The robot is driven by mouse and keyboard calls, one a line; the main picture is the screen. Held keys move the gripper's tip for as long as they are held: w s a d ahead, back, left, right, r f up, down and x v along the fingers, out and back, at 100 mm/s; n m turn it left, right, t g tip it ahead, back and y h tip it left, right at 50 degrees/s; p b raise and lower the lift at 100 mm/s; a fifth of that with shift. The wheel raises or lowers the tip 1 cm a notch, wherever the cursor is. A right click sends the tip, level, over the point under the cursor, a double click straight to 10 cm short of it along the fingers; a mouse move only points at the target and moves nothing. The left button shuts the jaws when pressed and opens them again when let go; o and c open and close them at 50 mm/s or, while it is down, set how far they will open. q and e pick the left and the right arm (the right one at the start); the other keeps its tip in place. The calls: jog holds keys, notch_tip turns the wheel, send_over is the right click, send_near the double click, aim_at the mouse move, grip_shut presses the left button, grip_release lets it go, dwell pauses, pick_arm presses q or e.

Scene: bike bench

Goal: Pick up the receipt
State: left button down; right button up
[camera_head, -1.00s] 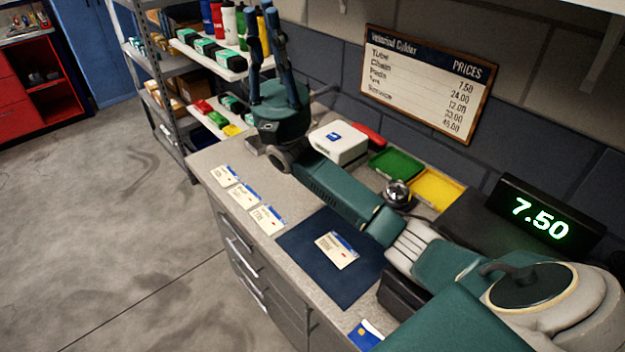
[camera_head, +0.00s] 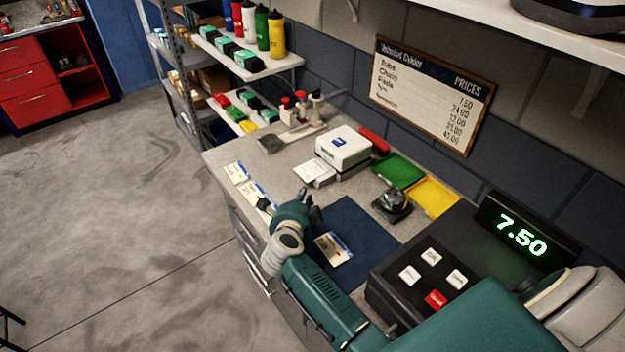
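A small white paper slip, which looks like the receipt (camera_head: 308,172), lies at the front of the white printer-like box (camera_head: 343,146) on the counter. My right gripper (camera_head: 287,204) is low over the counter, nearer the front edge than the slip and apart from it in the picture. Its wrist hides most of its fingers, so I cannot tell how far they are spread, and I see nothing held. My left gripper is not in view.
A card (camera_head: 333,249) lies on the dark blue mat (camera_head: 365,228). Price cards (camera_head: 236,173) line the counter's front edge, partly behind my gripper. A bell (camera_head: 392,203), green tray (camera_head: 398,170), yellow tray (camera_head: 433,196) and button box (camera_head: 400,297) stand to the right.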

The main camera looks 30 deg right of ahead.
aim_at(308, 193)
jog(key=shift+w+d+f, duration=0.1)
jog(key=shift+w+f, duration=0.1)
jog(key=shift+f, duration=0.15)
jog(key=b+x, duration=0.6)
jog(key=x, duration=0.1)
jog(key=shift+f+b, duration=0.1)
jog(key=shift+b, duration=0.3)
jog(key=shift+x, duration=0.75)
jog(key=shift+w+d, duration=0.3)
jog(key=shift+w, duration=0.1)
jog(key=shift+c, duration=0.3)
grip_shut()
